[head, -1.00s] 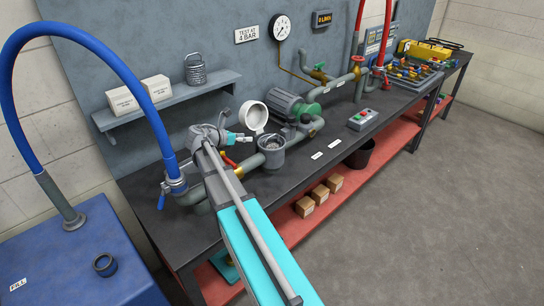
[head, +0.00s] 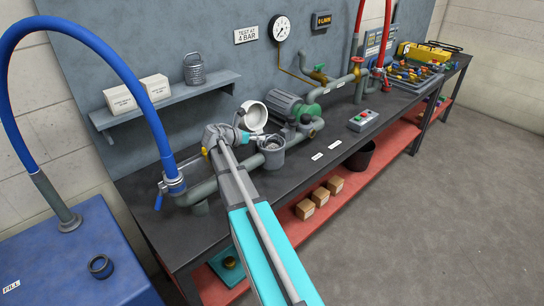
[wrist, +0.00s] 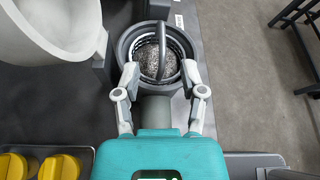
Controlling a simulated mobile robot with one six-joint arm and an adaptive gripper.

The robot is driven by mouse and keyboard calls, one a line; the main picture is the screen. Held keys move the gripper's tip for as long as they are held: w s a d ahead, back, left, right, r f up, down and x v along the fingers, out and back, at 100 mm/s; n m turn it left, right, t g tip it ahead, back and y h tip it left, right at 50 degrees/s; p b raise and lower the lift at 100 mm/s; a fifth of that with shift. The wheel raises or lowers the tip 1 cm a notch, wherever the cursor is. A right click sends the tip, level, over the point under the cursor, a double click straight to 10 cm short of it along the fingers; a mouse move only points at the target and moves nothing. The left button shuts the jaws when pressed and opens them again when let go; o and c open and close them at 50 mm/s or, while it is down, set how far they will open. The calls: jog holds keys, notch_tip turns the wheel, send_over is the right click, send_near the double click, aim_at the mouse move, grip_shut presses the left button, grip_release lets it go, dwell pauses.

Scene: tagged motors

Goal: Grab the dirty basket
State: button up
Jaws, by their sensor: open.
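The dirty basket (wrist: 150,55) sits inside the open grey strainer pot (wrist: 124,48), its mesh full of grey speckled matter and its loop handle (wrist: 162,40) standing up. In the head view the pot (head: 272,160) is on the pipe line at the bench's front. My gripper (wrist: 161,80) is open and empty, its two fingers at the near rim, one on each side, pointing toward the basket. In the head view my gripper (head: 262,139) hovers over the pot and partly hides the basket. I cannot tell whether the fingers touch the rim.
The pot's white round lid (head: 253,117) stands open behind it, at left in the wrist view (wrist: 50,30). Another mesh basket (head: 194,69) stands on the shelf (head: 180,98) beside white boxes. A motor (head: 286,106) and pipes are close behind the pot. Yellow knobs (wrist: 58,167) show at lower left.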

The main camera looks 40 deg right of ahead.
aim_at(272, 136)
jog(key=shift+x, duration=1.15)
jog(key=shift+d+b, duration=0.1)
jog(key=shift+b, duration=0.2)
jog(key=shift+b+x, duration=0.8)
jog(key=shift+x, duration=1.7)
jog(key=shift+s, duration=0.15)
grip_shut()
